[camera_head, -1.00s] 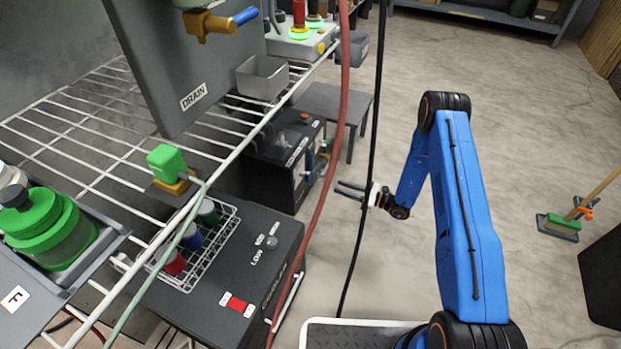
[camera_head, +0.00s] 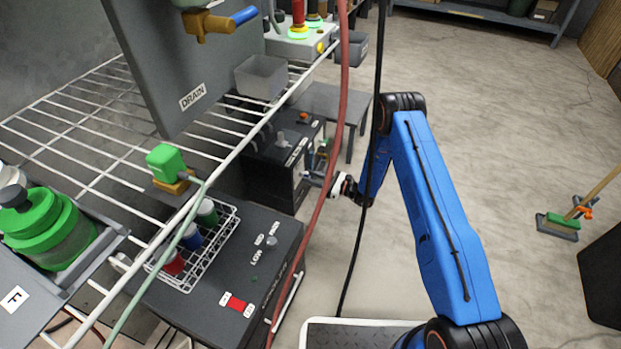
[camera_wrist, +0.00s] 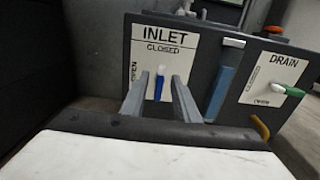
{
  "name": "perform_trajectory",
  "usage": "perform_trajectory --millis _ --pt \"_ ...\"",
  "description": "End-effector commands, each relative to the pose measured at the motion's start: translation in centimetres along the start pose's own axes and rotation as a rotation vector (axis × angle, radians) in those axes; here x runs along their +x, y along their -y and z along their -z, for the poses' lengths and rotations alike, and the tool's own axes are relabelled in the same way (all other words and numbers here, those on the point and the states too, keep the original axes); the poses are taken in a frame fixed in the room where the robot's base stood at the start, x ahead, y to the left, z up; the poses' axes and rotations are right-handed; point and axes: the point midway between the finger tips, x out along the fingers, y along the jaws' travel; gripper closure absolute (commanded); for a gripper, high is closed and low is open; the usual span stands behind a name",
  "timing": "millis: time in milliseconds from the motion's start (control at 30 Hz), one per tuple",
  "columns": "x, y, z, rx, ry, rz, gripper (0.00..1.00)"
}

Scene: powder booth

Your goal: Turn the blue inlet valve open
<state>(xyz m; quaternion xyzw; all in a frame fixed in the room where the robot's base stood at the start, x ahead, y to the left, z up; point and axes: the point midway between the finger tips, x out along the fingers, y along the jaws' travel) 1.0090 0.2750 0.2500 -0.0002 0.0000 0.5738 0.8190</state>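The inlet valve's blue handle (camera_wrist: 159,86) shows in the wrist view on a white plate (camera_wrist: 160,52) marked INLET. CLOSED is printed along the plate's top and OPEN up its left side. The handle stands roughly upright, with a pale upper end. My gripper (camera_wrist: 160,97) is open, its two grey fingers to the left and right of the handle in the picture. I cannot tell whether they touch it. In the head view my gripper (camera_head: 312,178) is at the front of the dark box (camera_head: 268,180), where the handle is too small to make out.
Right of the inlet plate are a blue upright strip (camera_wrist: 225,80) and a DRAIN plate with a green handle (camera_wrist: 291,91). In the head view a red hose (camera_head: 333,150) and a black cable (camera_head: 362,215) hang near my arm. A wire shelf (camera_head: 100,120) is left; open floor lies right.

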Motion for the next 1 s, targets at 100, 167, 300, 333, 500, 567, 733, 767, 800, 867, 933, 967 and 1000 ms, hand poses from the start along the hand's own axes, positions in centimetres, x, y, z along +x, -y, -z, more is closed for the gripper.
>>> perform_trajectory --millis 100,167,300,333,500,567,733,767,800,867,933,967,1000 --pt "0.31 -0.01 0.01 0.0 0.0 0.0 0.72" --pt "0.34 0.0 0.02 0.0 0.0 0.001 0.72" --pt "0.32 0.0 0.02 0.0 0.0 0.0 0.72" --pt "0.31 0.0 0.02 0.0 0.0 0.0 0.72" --pt "0.3 0.0 0.02 0.0 0.0 0.0 1.0" --pt "0.29 0.0 0.02 0.0 0.0 0.0 1.0" --pt "0.28 -0.01 0.02 -0.011 0.0 0.0 1.0" --pt "0.29 -0.02 0.02 -0.017 0.0 0.0 1.0" --pt "0.28 -0.02 0.03 -0.027 0.0 0.0 1.0" --pt "0.28 -0.04 0.04 -0.045 0.0 0.0 1.0" --pt "0.29 -0.06 0.05 -0.077 0.0 0.0 1.0" --pt "0.29 -0.07 0.05 -0.094 0.0 0.0 1.0" --pt "0.29 -0.08 0.06 -0.118 0.0 0.0 1.0"
